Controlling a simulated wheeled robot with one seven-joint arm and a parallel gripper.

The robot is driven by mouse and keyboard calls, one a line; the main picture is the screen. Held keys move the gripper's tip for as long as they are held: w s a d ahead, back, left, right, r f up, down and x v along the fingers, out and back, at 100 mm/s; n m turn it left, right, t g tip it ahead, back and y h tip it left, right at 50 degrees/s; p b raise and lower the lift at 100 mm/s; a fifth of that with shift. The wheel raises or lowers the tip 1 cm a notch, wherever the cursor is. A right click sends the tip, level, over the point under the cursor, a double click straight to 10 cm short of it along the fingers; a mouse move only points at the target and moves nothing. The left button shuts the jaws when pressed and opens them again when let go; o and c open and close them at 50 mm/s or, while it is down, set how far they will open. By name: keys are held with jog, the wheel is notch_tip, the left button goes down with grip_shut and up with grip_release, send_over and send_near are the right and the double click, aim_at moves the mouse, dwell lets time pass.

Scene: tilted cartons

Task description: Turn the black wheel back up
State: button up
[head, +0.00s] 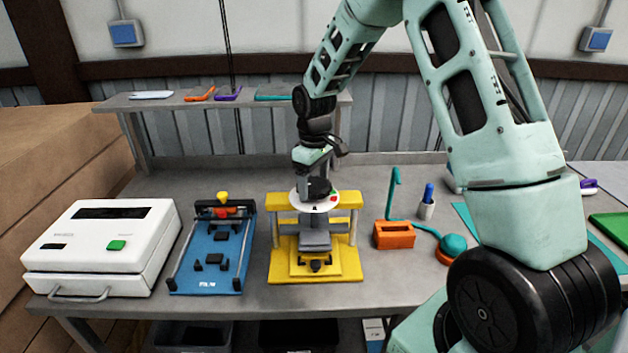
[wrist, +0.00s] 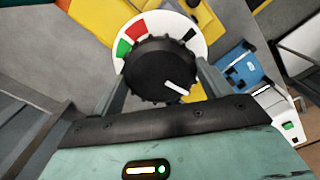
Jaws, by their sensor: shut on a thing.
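The black wheel (wrist: 157,68) has a ribbed rim and a white pointer line on its face. It sits over a white dial plate (wrist: 187,28) with red, green and black marks. In the wrist view the pointer is directed to the lower right, away from the coloured marks. The dial plate (head: 303,203) tops a yellow press (head: 343,265) in the head view, where my gripper hides most of the wheel. My gripper (wrist: 160,80) is shut on the wheel, a finger on either side of it. In the head view, my gripper (head: 314,188) points down onto the press.
A white box (head: 105,245) and a blue fixture (head: 212,250) stand left of the press. An orange block (head: 394,235), a holder with a blue pen (head: 427,204) and a teal lamp-like thing (head: 453,245) stand right. A shelf (head: 170,103) runs behind.

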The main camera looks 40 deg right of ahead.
jog(key=n, duration=0.3)
jog(key=shift+r+n+p, duration=0.15)
jog(key=shift+n+p, duration=0.25)
jog(key=n+p, duration=0.1)
jog(key=n, duration=0.2)
jog(key=shift+n, duration=0.3)
jog(key=n+p, duration=0.2)
jog(key=n, duration=0.1)
jog(key=shift+n, duration=0.3)
jog(key=shift+w+n+p, duration=0.1)
jog(key=shift+n+p, duration=0.8)
jog(key=shift+n, duration=1)
jog(key=o, duration=1)
